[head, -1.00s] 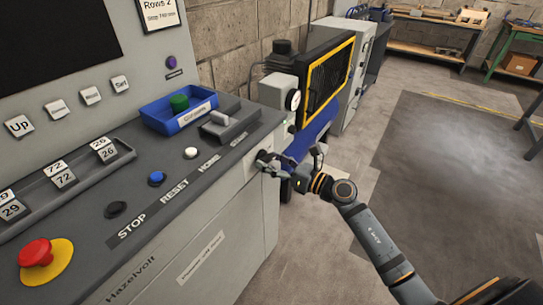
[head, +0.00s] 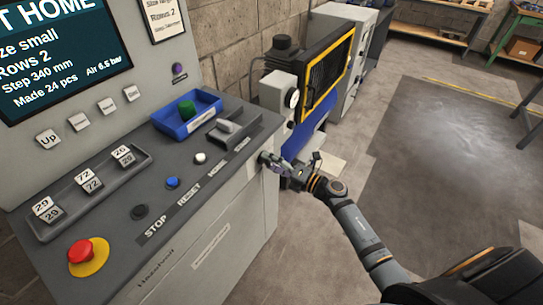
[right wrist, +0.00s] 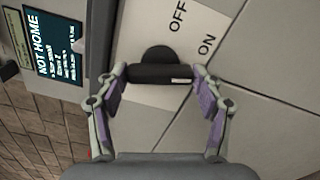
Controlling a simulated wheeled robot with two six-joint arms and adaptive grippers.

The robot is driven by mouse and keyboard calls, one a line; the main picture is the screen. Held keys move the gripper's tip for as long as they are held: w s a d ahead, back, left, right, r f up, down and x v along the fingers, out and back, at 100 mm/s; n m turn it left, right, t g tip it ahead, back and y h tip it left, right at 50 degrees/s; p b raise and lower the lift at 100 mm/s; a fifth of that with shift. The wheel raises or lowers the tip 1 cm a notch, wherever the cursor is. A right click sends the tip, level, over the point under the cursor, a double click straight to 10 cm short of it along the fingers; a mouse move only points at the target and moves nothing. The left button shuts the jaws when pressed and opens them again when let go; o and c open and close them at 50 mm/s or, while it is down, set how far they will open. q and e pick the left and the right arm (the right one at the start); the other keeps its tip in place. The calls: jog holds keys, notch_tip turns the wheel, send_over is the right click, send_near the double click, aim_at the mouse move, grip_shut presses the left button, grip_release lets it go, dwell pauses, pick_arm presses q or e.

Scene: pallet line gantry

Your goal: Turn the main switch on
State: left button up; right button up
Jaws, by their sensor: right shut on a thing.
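The main switch (right wrist: 160,73) is a black rotary knob with a bar handle on a pale plate (right wrist: 140,35) marked OFF and ON. In the right wrist view its bar lies level across the picture, with a white mark at the right end, on the ON side. My right gripper (right wrist: 160,80) has its two fingers on the ends of this bar. In the head view my right gripper (head: 268,160) is at the right side of the grey console, where it mostly hides the switch. The console screen (head: 65,55) is lit with text. My left gripper is not in view.
The console top (head: 115,205) carries a red emergency button (head: 80,252), several push buttons, number tiles and a blue tray (head: 188,116). A yellow-framed machine (head: 328,75) stands behind my right gripper. Open floor (head: 430,150) lies to the right.

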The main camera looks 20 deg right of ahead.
jog(key=shift+m+p, duration=1.35)
jog(key=shift+m, duration=0.45)
jog(key=o, duration=1.2)
jog(key=shift+c, duration=0.2)
jog(key=v, duration=1.2)
